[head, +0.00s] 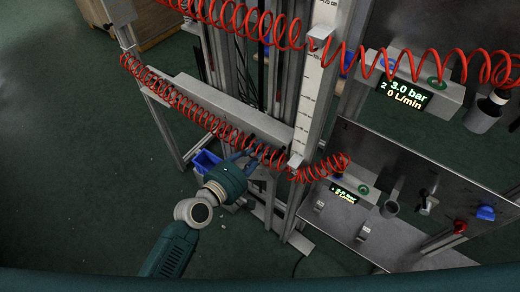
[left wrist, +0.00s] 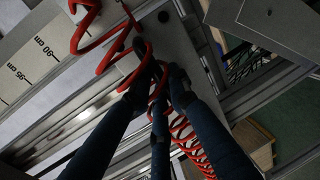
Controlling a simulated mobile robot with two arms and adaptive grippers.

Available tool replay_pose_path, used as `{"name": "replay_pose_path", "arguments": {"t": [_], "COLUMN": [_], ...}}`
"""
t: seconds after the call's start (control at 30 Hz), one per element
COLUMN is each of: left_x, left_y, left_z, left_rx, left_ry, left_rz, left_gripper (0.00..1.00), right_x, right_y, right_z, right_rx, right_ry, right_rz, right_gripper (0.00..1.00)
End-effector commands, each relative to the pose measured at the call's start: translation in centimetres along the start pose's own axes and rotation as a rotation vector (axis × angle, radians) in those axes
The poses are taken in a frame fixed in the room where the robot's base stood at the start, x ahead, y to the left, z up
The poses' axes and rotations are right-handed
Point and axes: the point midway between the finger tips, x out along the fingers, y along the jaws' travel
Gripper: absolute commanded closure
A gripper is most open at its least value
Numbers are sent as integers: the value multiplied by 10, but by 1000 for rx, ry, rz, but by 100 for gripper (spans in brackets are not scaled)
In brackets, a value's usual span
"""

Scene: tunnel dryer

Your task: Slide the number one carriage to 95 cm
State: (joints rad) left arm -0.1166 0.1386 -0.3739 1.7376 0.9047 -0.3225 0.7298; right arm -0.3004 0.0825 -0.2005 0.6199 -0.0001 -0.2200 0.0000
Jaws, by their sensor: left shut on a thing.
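The lower carriage (head: 215,106) is a long grey bar on the upright rails, with a pale pointer block (head: 296,160) against the white scale. I cannot read a number on it. My left gripper (head: 256,153) reaches up from below to its right part and is shut on it. In the left wrist view the dark fingers (left wrist: 157,80) close together against the grey carriage (left wrist: 178,48); the exact grip spot is hidden. The scale (left wrist: 35,60) there shows 90 and 95 cm marks. The pointer's exact reading is unclear. My right gripper is out of view.
Red coiled hoses (head: 180,103) run along the carriage and cross near my fingers. An upper pointer (head: 321,36) sits higher on the scale. A panel (head: 420,180) with valves and displays stands right. A blue bin (head: 206,160) is behind my wrist. Green floor is clear at left.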

Motion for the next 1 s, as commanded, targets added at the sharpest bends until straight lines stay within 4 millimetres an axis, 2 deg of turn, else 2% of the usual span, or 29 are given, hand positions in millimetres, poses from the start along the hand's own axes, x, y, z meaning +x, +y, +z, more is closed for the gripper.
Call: {"name": "replay_pose_path", "arguments": {"t": [0.17,0.4,0.8,1.0], "left_x": [-5,-14,-29,-31], "left_y": [25,76,148,155], "left_z": [0,-1,-1,-2], "left_rx": [0,1,-1,0], "left_ry": [0,3,5,5], "left_rz": [4,13,16,15], "left_gripper": [100,100,100,100], "right_x": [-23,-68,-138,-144], "right_y": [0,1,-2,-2], "right_z": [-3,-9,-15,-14], "right_rx": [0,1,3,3], "right_ry": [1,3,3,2], "right_rz": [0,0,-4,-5], "right_gripper": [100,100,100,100]}}
